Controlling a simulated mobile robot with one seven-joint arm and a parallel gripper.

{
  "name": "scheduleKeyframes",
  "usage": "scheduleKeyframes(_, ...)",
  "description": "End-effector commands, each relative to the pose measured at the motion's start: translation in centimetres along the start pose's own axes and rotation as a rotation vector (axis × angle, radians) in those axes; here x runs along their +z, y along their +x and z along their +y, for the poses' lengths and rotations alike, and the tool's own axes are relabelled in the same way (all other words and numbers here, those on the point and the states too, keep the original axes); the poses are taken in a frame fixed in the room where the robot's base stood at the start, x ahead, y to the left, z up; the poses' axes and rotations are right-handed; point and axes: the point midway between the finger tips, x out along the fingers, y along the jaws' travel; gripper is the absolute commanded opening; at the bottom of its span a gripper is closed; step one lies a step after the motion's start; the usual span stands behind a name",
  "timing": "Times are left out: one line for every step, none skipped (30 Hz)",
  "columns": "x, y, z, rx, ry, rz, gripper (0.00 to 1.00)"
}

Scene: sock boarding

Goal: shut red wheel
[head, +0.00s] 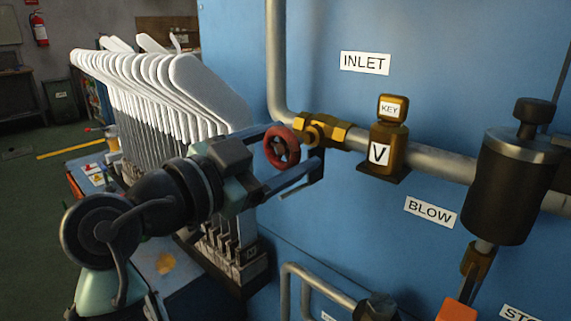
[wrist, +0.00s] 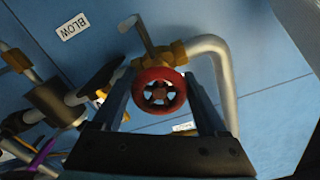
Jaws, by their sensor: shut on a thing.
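The red wheel (head: 282,147) is a small spoked handwheel on a brass valve (head: 318,130) in the pipe below the INLET label. In the wrist view the red wheel (wrist: 158,92) faces the camera, between the two fingers. My gripper (head: 296,160) reaches in from the left with one finger above and one below the wheel, and it is shut on the wheel. The gripper also shows in the wrist view (wrist: 160,95), with a finger on each side of the wheel. The exact contact at the rim is partly hidden by the fingers.
A brass block marked V with a KEY tag (head: 388,140) stands on the pipe to the right. A dark cylinder (head: 512,185) is further right. A row of white sock boards (head: 165,95) stands close to my arm at the left. The blue panel (head: 330,215) lies behind.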

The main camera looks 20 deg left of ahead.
Motion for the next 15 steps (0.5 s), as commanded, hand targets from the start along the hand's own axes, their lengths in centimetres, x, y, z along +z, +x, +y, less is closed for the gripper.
scheduleKeyframes(0.37,-0.04,0.13,0.001,0.032,-0.002,0.20)
scheduleKeyframes(0.35,-0.04,0.10,0.001,0.049,-0.002,0.20)
scheduleKeyframes(0.32,-0.05,0.06,0.000,0.071,-0.002,0.20)
scheduleKeyframes(0.31,-0.05,0.05,0.000,0.086,-0.002,0.20)
scheduleKeyframes(0.30,-0.05,0.03,0.000,0.100,-0.002,0.20)
scheduleKeyframes(0.29,-0.05,0.02,0.000,0.116,-0.003,0.20)
scheduleKeyframes(0.29,-0.05,0.01,0.000,0.127,-0.003,0.20)
scheduleKeyframes(0.27,-0.04,0.01,0.001,0.138,-0.003,0.20)
scheduleKeyframes(0.25,-0.04,-0.01,0.001,0.150,-0.003,0.20)
scheduleKeyframes(0.23,-0.03,-0.01,0.001,0.157,-0.003,0.20)
scheduleKeyframes(0.20,-0.03,-0.02,0.001,0.165,-0.002,0.20)
scheduleKeyframes(0.18,-0.02,-0.03,0.001,0.173,-0.002,0.20)
scheduleKeyframes(0.17,-0.02,-0.04,0.001,0.178,-0.002,0.20)
scheduleKeyframes(0.15,-0.02,-0.04,0.002,0.182,-0.002,0.20)
scheduleKeyframes(0.14,-0.02,-0.04,0.002,0.186,-0.002,0.20)
